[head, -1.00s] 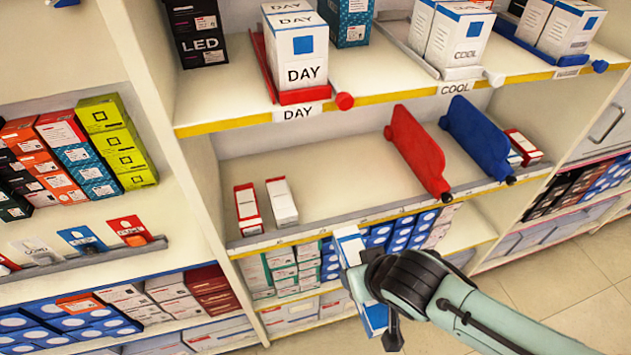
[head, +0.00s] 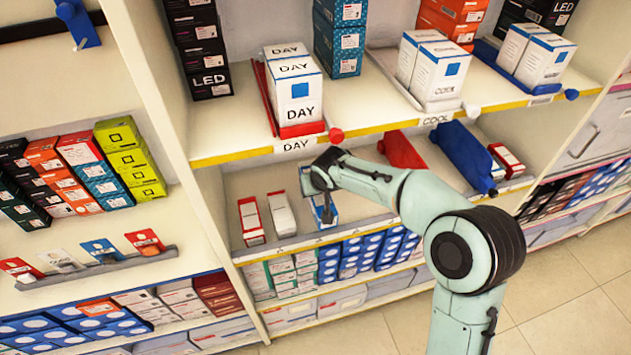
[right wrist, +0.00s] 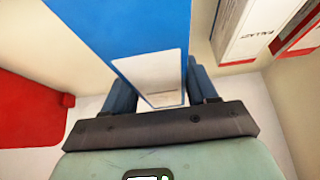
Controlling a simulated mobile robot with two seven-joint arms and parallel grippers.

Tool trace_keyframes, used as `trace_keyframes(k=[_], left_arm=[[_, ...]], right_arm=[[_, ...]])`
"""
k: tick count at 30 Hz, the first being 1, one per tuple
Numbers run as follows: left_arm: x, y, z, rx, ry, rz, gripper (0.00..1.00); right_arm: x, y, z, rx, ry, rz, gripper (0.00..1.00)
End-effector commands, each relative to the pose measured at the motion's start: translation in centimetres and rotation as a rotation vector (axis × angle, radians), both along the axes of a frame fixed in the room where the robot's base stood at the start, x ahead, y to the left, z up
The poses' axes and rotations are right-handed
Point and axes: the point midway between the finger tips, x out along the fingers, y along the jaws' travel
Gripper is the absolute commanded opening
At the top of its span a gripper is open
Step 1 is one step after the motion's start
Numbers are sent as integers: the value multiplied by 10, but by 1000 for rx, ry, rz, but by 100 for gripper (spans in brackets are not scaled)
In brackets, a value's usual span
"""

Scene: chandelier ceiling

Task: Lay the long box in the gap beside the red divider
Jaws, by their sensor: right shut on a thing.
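The long blue and white box (head: 325,214) is in my right gripper (head: 322,184), at the middle shelf's front edge. In the right wrist view the box (right wrist: 135,35) sits between the two fingers of the gripper (right wrist: 161,88), its white end towards the camera. The red divider (head: 402,150) stands to the right of the box, apart from it, partly hidden by my arm. It also shows at the left of the right wrist view (right wrist: 28,115). The gap is the stretch of shelf between the divider and two small white and red boxes. My left gripper is out of view.
The two small boxes (head: 250,221) (head: 282,213) stand left of the held box. A blue divider (head: 463,156) stands right of the red one, with a small red and white box (head: 506,161) beyond it. The upper shelf (head: 235,130) overhangs the middle shelf.

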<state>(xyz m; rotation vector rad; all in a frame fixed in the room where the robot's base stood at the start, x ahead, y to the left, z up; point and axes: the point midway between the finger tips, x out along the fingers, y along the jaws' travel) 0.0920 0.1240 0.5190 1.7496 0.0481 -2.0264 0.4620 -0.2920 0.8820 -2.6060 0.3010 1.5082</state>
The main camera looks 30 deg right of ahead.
Motion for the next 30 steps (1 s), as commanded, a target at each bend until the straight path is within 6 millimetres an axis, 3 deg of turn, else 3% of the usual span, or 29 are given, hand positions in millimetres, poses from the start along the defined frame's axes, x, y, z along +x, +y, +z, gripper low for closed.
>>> trace_keyframes(k=[1,6,16,29,30], left_arm=[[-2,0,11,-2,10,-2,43],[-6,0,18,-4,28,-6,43],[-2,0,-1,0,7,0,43],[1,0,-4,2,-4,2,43],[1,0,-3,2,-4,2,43]], right_arm=[[9,-2,5,1,1,-1,22],[23,-5,2,0,-1,0,22],[24,-6,-36,0,2,1,22],[24,-5,-41,0,-1,1,22],[24,-5,-40,0,0,1,70]])
